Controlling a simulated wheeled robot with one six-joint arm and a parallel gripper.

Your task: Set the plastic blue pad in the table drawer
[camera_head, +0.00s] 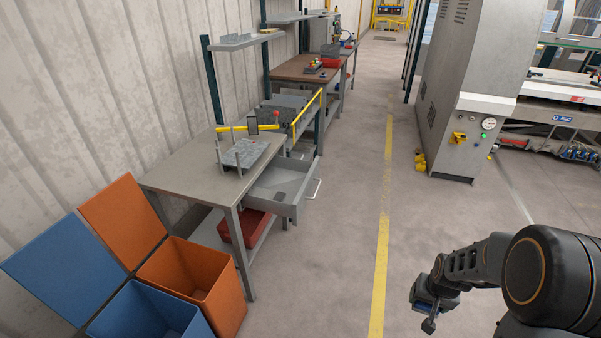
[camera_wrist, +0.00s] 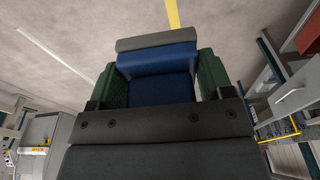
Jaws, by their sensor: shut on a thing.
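The blue pad (camera_wrist: 160,85) is between the green-lined fingers of my gripper (camera_wrist: 162,88) in the wrist view; a dark grey strip runs along its far edge. In the head view my gripper (camera_head: 433,305) hangs above the floor at the lower right, with a little of the blue pad (camera_head: 421,296) visible. The grey table drawer (camera_head: 272,203) is pulled out from the right side of the metal table (camera_head: 190,163), well to the left of my gripper. Its visible inside looks empty.
An orange bin (camera_head: 225,300) and a blue bin (camera_head: 150,312) with raised lids stand at the lower left. A metal fixture (camera_head: 243,153) sits on the table and a red box (camera_head: 232,232) is below. The floor between my arm and the drawer is clear.

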